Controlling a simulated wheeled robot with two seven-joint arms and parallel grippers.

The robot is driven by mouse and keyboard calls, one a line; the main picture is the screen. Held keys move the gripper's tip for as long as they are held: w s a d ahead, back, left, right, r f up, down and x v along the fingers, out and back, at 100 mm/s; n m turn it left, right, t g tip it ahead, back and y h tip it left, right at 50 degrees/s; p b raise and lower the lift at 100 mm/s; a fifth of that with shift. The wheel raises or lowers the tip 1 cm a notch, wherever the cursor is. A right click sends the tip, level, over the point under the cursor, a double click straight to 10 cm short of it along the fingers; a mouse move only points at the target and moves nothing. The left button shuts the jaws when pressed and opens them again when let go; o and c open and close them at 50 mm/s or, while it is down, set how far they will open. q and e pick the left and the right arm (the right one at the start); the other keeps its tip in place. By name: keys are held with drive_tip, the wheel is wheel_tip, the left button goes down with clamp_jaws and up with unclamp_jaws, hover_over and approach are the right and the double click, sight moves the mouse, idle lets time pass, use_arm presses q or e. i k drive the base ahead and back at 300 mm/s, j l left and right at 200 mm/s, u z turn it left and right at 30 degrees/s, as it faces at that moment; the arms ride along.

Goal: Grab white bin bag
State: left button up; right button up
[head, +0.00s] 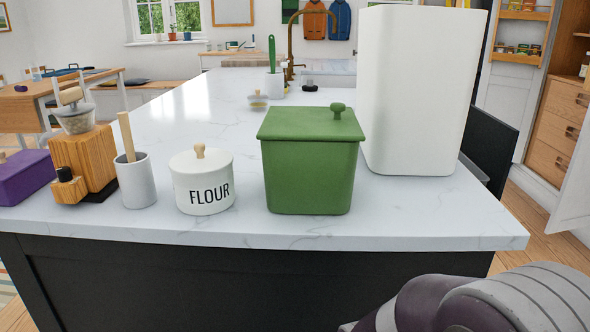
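I cannot make out a separate white bin bag, and the inside of the container is hidden. Part of my arm shows at the lower right, in front of the counter. Neither of my grippers is in view.
Wooden door racks (521,35) stand at the right. The counter's middle is mostly clear.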

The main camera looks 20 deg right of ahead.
sight(418, 65)
drive_tip(key=z, duration=1.15)
drive_tip(key=i+j, duration=0.05)
